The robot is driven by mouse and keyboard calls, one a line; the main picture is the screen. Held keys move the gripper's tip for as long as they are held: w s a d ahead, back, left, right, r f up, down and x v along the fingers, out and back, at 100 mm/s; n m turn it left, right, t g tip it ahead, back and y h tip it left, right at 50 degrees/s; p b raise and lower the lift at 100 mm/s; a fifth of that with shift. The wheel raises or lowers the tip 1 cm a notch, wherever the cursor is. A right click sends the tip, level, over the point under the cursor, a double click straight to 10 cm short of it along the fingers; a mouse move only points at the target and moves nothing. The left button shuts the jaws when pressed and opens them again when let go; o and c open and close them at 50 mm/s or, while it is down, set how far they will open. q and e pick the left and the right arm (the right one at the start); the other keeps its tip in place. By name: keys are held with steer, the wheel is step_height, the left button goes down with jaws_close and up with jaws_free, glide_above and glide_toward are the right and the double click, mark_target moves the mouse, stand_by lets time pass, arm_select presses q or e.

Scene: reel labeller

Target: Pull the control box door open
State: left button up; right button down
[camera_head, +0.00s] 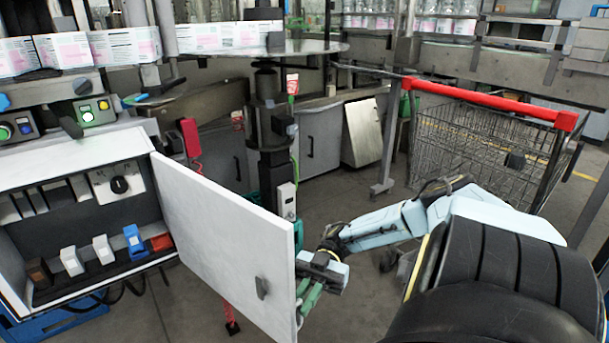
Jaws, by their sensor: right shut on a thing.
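The control box (95,160) stands at the left with its white door (225,225) swung open toward me, hinged on the box's right side. A small dark handle (262,287) is on the door's face near its free edge. My right gripper (307,298) is at the door's free right edge, shut on the door low down. The door hides part of the fingers. My left gripper is out of view.
Inside the box are a black dial (120,185) and several switches, among them a blue one (134,240). A wire cart with a red handle (490,100) stands at the right. A machine column (270,140) stands behind the door.

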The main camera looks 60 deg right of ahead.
steer(key=shift+w+d+r, duration=0.1)
steer(key=shift+w+r, duration=0.1)
steer(key=shift+w, duration=0.25)
steer(key=c, duration=1.5)
jaws_free()
steer(key=shift+w, duration=0.15)
steer(key=shift+f, duration=0.1)
steer(key=shift+s, duration=0.2)
